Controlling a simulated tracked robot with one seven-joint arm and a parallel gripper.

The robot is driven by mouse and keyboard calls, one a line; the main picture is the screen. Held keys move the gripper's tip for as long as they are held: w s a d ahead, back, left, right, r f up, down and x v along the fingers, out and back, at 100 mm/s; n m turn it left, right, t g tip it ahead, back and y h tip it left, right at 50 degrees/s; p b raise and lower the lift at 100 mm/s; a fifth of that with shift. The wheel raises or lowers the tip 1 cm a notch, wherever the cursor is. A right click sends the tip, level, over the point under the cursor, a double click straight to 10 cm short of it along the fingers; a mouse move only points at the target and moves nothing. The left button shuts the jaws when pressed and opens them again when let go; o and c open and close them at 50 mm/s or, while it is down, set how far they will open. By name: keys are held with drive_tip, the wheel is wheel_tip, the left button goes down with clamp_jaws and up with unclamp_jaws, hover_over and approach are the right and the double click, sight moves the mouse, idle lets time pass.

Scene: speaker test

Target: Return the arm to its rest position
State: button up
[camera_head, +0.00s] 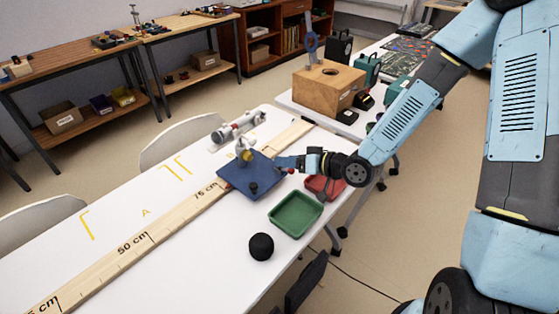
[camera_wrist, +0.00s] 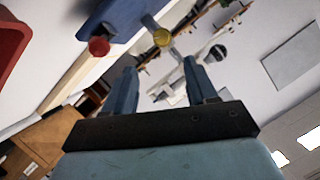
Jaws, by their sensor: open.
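My arm (camera_head: 405,115) is light blue and reaches from the upper right down over the white table. My gripper (camera_head: 284,163) is at the right edge of a blue square board (camera_head: 255,178). In the wrist view, my gripper's two fingers (camera_wrist: 163,85) stand apart with nothing held between them. The blue board (camera_wrist: 118,20) shows above the fingers there, with a red knob (camera_wrist: 98,46) and a yellow knob (camera_wrist: 162,37). Whether the gripper touches the board cannot be told.
A wooden ruler (camera_head: 120,248) runs along the table. A wooden box (camera_head: 300,88) stands behind, on another table. The table's front left is mostly clear.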

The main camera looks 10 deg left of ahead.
drive_tip(key=shift+s+d+r, duration=0.1)
drive_tip(key=shift+d, duration=0.2)
idle(0.4)
drive_tip(key=w+d+r+t+h, duration=0.1)
drive_tip(key=w+d+r+h, duration=0.1)
drive_tip(key=w+d+h, duration=0.3)
drive_tip(key=w+d+r+t+h, duration=0.1)
drive_tip(key=d+r+h, duration=0.1)
drive_tip(key=d, duration=0.5)
drive_tip(key=d+r+m+t+h, duration=0.1)
drive_tip(key=d+r+m+h, duration=0.3)
drive_tip(key=d+r, duration=0.7)
drive_tip(key=s+d+r+m+h, duration=0.1)
drive_tip(key=s+d+r, duration=0.3)
drive_tip(key=s, duration=0.3)
drive_tip(key=s+d+r+m+g, duration=0.1)
drive_tip(key=s+d+r, duration=0.2)
drive_tip(key=s+r, duration=0.2)
drive_tip(key=s+d+r+m+h, duration=0.1)
drive_tip(key=s+d+r, duration=0.3)
drive_tip(key=s, duration=0.5)
drive_tip(key=shift+s+d+r+m+h, duration=0.35)
drive_tip(key=shift+r+m, duration=0.25)
drive_tip(key=shift+r, duration=0.1)
drive_tip(key=shift+c, duration=0.4)
